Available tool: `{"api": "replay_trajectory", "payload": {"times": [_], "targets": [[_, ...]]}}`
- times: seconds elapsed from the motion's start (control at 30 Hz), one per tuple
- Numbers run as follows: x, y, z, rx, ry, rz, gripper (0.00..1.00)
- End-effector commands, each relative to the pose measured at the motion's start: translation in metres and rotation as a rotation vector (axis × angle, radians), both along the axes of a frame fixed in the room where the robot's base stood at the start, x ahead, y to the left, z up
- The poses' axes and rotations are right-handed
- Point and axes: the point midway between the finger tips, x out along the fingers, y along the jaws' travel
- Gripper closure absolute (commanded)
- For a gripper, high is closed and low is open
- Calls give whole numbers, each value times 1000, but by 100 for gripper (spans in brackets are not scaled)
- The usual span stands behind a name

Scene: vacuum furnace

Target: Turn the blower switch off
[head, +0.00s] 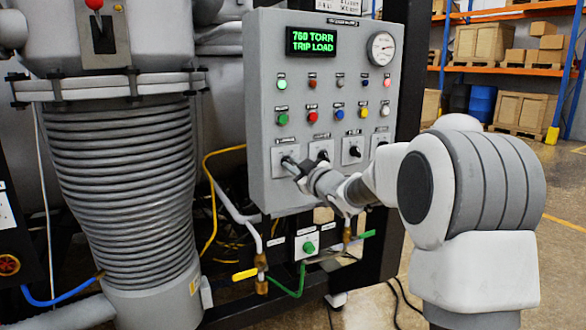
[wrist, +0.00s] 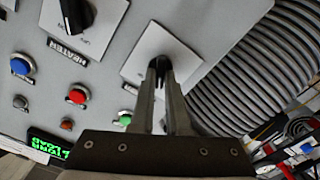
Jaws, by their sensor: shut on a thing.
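The grey control panel (head: 262,100) has a row of black rotary switches on white plates. My gripper (head: 290,164) reaches the leftmost switch (head: 279,153) from the front right. In the wrist view, my gripper (wrist: 160,70) is shut on the black knob of this switch, with its white plate (wrist: 143,62) behind the fingertips. Its label is partly hidden and unreadable, so I cannot confirm that it is the blower switch. The fingers mostly cover the knob, and its setting cannot be told. The neighbouring switch (wrist: 75,14) is labelled HEATER.
Above the switches are coloured buttons and lamps, a gauge (head: 381,48) and a green display (head: 312,42) reading "760 TORR TRIP LOAD". A ribbed bellows column (head: 125,190) stands left of the panel. Yellow and green valve handles sit below it. Shelves with boxes stand at the back right.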

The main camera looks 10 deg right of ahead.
Motion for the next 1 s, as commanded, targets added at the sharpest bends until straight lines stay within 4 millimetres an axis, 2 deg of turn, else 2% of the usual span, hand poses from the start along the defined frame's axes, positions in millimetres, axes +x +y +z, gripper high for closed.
{"api": "replay_trajectory", "payload": {"times": [0.37,0.4,0.53,0.83,1.0], "targets": [[0,0,0,-6,-1,-1,100],[0,0,0,-6,-1,-1,79],[0,0,0,-5,-1,-1,56],[-1,0,0,-4,-1,0,56],[-12,-5,1,-4,0,-2,56]]}}
